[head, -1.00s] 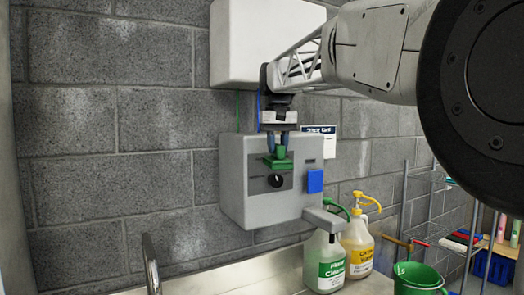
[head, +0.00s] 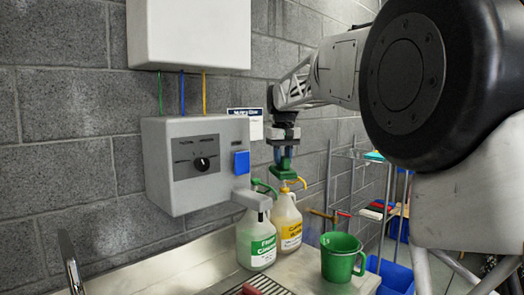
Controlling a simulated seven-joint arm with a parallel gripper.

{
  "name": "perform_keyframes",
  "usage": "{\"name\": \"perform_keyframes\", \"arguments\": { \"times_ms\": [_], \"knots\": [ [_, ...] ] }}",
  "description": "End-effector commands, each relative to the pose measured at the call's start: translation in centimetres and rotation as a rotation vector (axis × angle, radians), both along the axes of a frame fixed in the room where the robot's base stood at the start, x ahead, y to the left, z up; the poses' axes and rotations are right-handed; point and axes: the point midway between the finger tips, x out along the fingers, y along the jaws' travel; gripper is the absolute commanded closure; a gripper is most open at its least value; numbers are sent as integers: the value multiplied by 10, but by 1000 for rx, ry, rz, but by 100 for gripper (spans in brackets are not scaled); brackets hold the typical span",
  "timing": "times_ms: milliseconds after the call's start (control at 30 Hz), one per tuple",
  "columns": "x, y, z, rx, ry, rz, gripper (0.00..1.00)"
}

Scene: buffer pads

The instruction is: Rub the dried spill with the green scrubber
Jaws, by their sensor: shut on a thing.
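My gripper (head: 285,153) is shut on the green scrubber (head: 283,172), which hangs below its fingers. In the head view they are in the air, in line with the yellow pump top of a bottle. I cannot tell the depth between them. I cannot make out the dried spill in this view. Only part of the steel counter (head: 205,266) shows.
A green-labelled bottle (head: 258,245) and a yellow-labelled bottle (head: 288,228) stand on the counter beside a green pitcher (head: 342,257). A grey dispenser box (head: 165,178) hangs on the wall. A red thing (head: 262,288) lies on a grate at the bottom edge.

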Motion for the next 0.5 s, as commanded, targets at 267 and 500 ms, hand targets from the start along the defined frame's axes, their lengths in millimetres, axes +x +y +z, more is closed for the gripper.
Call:
{"name": "perform_keyframes", "arguments": {
  "times_ms": [267, 500],
  "knots": [
    [2, -13, -73, 0, 4, 89, 94],
    [-1, -28, -139, 0, 4, 172, 94]
  ]
}}
